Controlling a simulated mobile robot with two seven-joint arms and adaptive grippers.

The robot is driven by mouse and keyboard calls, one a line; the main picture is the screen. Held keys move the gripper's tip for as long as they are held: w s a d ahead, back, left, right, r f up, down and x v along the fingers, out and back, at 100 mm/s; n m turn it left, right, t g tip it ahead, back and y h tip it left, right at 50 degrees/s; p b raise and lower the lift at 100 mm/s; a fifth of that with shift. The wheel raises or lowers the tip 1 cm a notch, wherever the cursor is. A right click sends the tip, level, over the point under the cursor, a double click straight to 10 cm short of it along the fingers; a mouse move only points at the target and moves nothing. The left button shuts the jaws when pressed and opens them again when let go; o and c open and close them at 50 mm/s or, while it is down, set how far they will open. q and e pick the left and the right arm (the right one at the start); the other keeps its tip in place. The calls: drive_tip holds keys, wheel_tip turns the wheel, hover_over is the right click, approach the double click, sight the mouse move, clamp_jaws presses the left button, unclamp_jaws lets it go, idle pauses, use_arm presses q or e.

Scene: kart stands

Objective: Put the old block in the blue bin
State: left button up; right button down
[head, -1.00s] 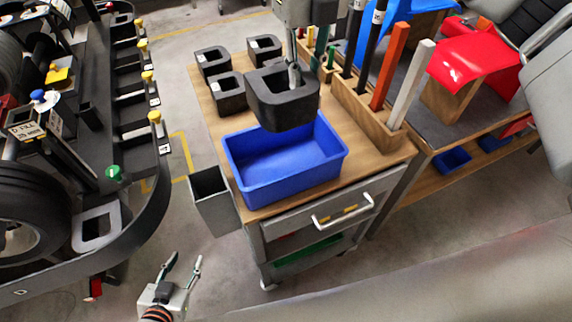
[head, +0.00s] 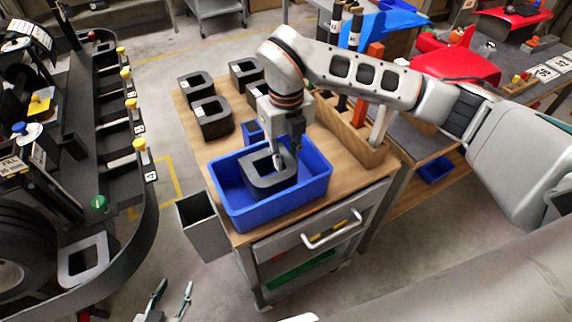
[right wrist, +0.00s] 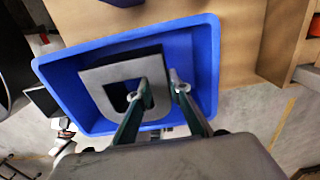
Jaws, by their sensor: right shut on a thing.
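The old block is a dark block (head: 264,186) with a square opening. My right gripper (head: 287,157) is shut on one wall of it, one finger in the opening and one outside. The block is inside the blue bin (head: 290,206), below its rim; I cannot tell whether it touches the floor. The right wrist view also shows the block (right wrist: 103,76) within the bin (right wrist: 60,84), beside the fingers (right wrist: 161,83). My left gripper (head: 172,298) is open and empty at the bottom of the head view, away from the cart.
Several similar dark blocks (head: 213,118) stand on the wooden cart top (head: 190,135) behind the bin. A small blue container (head: 252,131) sits behind it too. A wooden rack (head: 345,130) with upright bars is to the right. A grey bin (head: 203,226) hangs at the cart's left.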

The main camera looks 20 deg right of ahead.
drive_tip(key=shift+f, duration=1.5)
drive_tip(key=shift+f, duration=0.1)
drive_tip(key=c, duration=1.9)
unclamp_jaws()
wheel_tip(320, 180, up, 12)
drive_tip(key=shift+r, duration=0.1)
drive_tip(key=shift+s, duration=0.1)
